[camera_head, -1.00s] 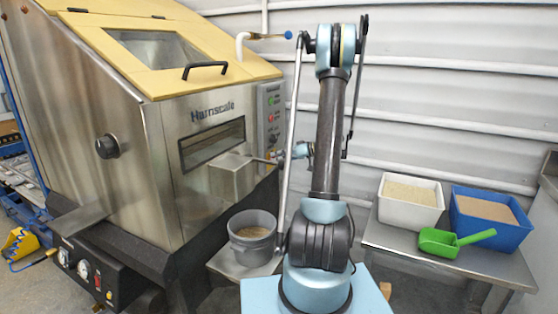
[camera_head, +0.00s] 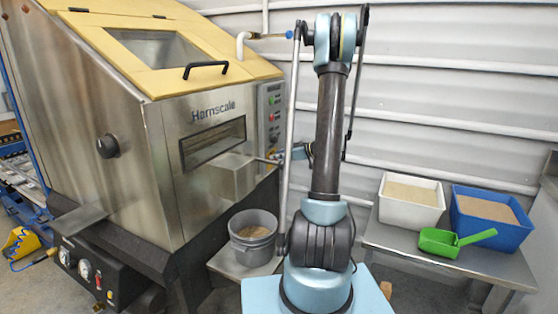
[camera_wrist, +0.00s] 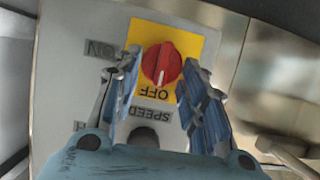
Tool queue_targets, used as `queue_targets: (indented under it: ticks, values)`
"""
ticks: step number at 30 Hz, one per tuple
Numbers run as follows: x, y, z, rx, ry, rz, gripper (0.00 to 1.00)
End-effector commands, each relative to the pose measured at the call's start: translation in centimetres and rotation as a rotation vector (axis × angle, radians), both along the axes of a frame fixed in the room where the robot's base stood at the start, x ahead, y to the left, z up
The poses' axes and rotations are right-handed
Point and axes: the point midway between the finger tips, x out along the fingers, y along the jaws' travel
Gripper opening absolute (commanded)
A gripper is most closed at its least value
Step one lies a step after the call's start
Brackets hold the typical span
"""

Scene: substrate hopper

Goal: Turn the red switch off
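The red switch (camera_wrist: 161,64) is a round knob on a yellow plate (camera_wrist: 185,40), seen upside down in the wrist view. "OFF" is printed just below it in the picture and "ON" to its left on the grey panel. A pale mark runs along the knob, roughly vertical in this view. My gripper (camera_wrist: 160,70) is open, with one blue finger on each side of the knob. I cannot tell whether either finger touches it. In the head view, my gripper reaches the panel's lower part, and the switch is too small or hidden to make out.
The control panel (camera_head: 271,98) is on the steel Hornscale hopper (camera_head: 205,140). A grey bucket (camera_head: 253,253) stands beneath its chute. A white bin (camera_head: 411,216), a blue bin (camera_head: 490,238) and a green scoop (camera_head: 440,244) are on the right-hand table.

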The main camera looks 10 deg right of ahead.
Motion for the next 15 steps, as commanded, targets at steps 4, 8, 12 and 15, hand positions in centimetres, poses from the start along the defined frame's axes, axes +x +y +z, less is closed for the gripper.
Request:
queue_targets:
  ticks: [4,8,12,15]
  values:
    - [0.07,-0.08,-0.02,-0.001,0.000,-0.001,0.55]
    - [0.03,-0.06,-0.01,0.000,0.001,0.000,0.55]
    - [-0.03,-0.10,0.02,0.001,0.001,0.000,0.55]
    - [-0.31,-0.49,0.21,0.000,0.002,-0.002,0.55]
